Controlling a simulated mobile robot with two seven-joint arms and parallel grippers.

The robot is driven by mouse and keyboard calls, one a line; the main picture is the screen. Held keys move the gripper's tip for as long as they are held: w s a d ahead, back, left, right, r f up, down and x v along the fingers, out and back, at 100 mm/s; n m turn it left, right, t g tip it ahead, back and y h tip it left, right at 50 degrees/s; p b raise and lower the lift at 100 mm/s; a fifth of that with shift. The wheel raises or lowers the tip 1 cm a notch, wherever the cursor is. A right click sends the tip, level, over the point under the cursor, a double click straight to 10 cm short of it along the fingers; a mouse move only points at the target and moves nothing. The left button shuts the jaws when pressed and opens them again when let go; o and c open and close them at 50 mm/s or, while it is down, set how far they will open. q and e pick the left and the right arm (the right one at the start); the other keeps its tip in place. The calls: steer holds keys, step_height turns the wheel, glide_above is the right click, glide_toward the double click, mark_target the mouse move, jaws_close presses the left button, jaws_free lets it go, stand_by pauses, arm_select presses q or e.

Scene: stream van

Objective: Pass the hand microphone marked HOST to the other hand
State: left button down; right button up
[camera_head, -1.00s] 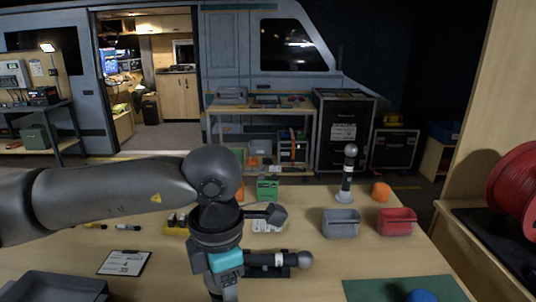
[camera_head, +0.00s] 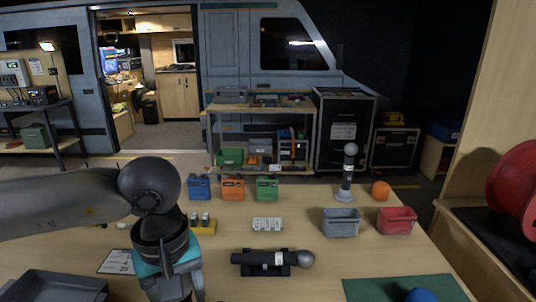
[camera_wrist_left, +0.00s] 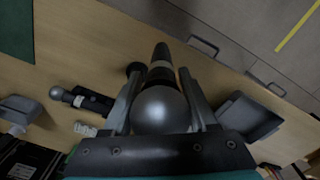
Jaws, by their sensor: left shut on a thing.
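My left gripper (camera_head: 172,286) is low at the near left of the table in the head view. In the left wrist view its fingers (camera_wrist_left: 160,76) are shut on a hand microphone (camera_wrist_left: 160,108) with a round grey head, a pale band and a dark handle. The head faces the camera and the handle points away; no marking on it is readable. A second microphone (camera_head: 262,259) lies in a dark cradle, and also shows in the left wrist view (camera_wrist_left: 82,98). A third microphone (camera_head: 349,166) stands upright in a grey base. My right gripper is out of view.
A grey bin (camera_head: 341,224) and a red bin (camera_head: 397,222) stand at right, near an orange ball (camera_head: 380,190). A dark tray (camera_head: 52,284) is at the near left. A green mat (camera_head: 375,291) lies at the near right. Several small coloured boxes line the back.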

arm_select(q)
steer(key=m, duration=0.1)
steer(key=a+m, duration=0.1)
steer(key=m, duration=0.3)
steer(key=shift+s+a+f, duration=0.1)
steer(key=shift+s+a, duration=0.25)
steer(key=shift+a, duration=0.05)
steer(key=shift+s+a+f+m, duration=0.1)
steer(key=shift+s+m, duration=0.05)
steer(key=shift+m, duration=0.45)
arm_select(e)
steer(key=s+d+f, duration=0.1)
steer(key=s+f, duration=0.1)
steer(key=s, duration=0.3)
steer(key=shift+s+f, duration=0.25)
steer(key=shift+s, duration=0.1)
